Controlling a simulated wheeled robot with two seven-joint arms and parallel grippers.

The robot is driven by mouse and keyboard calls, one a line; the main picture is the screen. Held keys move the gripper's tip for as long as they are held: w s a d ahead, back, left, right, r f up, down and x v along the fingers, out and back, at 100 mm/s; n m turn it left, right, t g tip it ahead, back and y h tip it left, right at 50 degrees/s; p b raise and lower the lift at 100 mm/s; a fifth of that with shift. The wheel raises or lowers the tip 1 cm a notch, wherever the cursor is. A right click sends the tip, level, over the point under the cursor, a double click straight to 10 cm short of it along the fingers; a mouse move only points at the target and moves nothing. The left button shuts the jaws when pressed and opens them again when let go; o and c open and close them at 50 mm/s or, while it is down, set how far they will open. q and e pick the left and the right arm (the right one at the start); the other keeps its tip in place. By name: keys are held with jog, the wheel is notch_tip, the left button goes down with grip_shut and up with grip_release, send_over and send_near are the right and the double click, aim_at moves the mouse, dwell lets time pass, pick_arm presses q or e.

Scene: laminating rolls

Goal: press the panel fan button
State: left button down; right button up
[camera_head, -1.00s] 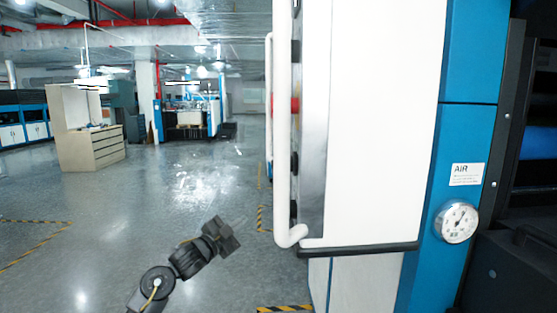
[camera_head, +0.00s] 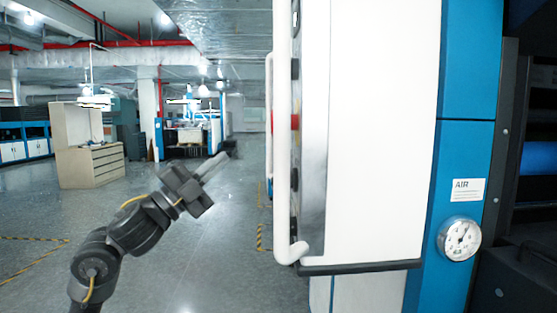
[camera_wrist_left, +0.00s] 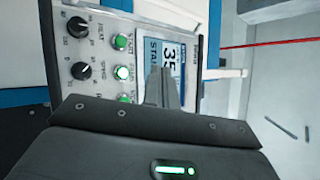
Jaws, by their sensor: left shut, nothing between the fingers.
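The control panel (camera_wrist_left: 92,20) shows in the left wrist view, turned on its side. A display (camera_wrist_left: 174,57) reads 35. My left gripper (camera_head: 222,160) is shut and empty; its fingers (camera_wrist_left: 163,73) overlap the display beside the buttons. I cannot tell any contact. In the head view the panel face is nearly edge-on.
A white handrail (camera_head: 281,130) runs along the left side of the white machine housing (camera_head: 380,130). A red knob (camera_head: 295,122) sticks out behind it. An air gauge (camera_head: 459,239) is on the blue column. The floor (camera_head: 200,270) to the left is open.

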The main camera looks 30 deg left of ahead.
pick_arm(q)
jog(key=shift+w+d, duration=0.1)
jog(key=w+d+p, duration=0.2)
jog(key=w+d, duration=0.3)
jog(key=d, duration=0.2)
dwell(0.4)
jog(key=shift+w+a, duration=0.1)
dwell(0.6)
dwell(1.3)
jog(key=shift+w+d, duration=0.25)
jog(key=shift+d, duration=0.15)
